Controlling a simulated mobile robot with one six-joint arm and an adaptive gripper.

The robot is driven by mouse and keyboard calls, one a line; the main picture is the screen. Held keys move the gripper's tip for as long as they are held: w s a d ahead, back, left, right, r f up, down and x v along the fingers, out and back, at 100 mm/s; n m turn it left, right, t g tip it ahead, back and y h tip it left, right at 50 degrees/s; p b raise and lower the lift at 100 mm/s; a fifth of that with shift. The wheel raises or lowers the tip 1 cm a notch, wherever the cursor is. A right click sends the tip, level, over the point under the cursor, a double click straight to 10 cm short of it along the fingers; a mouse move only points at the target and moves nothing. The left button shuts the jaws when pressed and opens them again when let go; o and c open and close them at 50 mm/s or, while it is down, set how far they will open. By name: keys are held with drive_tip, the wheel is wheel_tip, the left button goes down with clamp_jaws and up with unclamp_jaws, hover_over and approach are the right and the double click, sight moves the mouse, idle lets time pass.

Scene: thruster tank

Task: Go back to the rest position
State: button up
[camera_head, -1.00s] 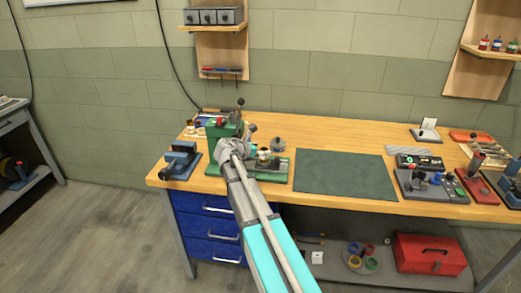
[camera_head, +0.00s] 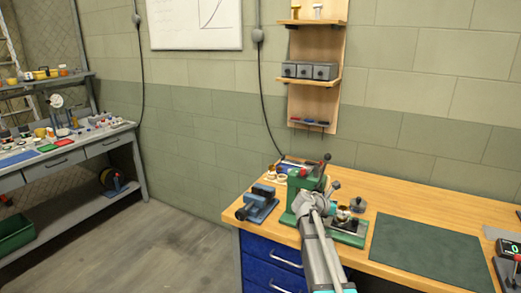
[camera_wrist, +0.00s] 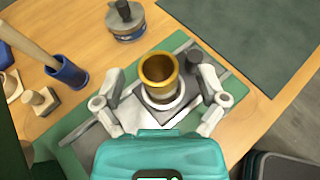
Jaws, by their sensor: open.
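My gripper (camera_wrist: 162,84) is open in the wrist view, with one finger on each side of a brass cup-shaped part (camera_wrist: 160,76). The part stands upright on a white round seat (camera_wrist: 163,101) on the green-based device. I cannot tell whether the fingers touch it. In the head view, my arm reaches over the bench to the green press (camera_head: 301,188). My arm hides part of the press, and the fingertips are not clear there. The brass part shows small on the press base (camera_head: 350,239), right of my arm.
A blue vise (camera_head: 258,204) stands left of the press on the wooden bench (camera_head: 376,195). A dark green mat (camera_head: 430,250) lies to the right. A lidded round pot (camera_wrist: 126,19) and a blue holder (camera_wrist: 67,72) stand close to my gripper. Open floor (camera_head: 160,250) lies left.

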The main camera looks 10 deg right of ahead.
drive_tip(key=shift+s+a+f+m, duration=0.15)
drive_tip(key=shift+s+a+m, duration=0.25)
drive_tip(key=shift+s+m, duration=0.2)
drive_tip(key=s+a+f+m+g+y+p, duration=0.2)
drive_tip(key=s+a+m+y, duration=0.4)
drive_tip(key=s+a+m, duration=0.4)
drive_tip(key=s+a+f+m+g+y+p, duration=0.2)
drive_tip(key=s+a+m+y, duration=0.4)
drive_tip(key=s+a+m, duration=0.4)
drive_tip(key=s+a+f+p, duration=0.1)
drive_tip(key=s, duration=0.3)
drive_tip(key=shift+a+f+y+p, duration=0.15)
drive_tip(key=shift+a+y+p, duration=0.15)
drive_tip(key=shift+p, duration=0.05)
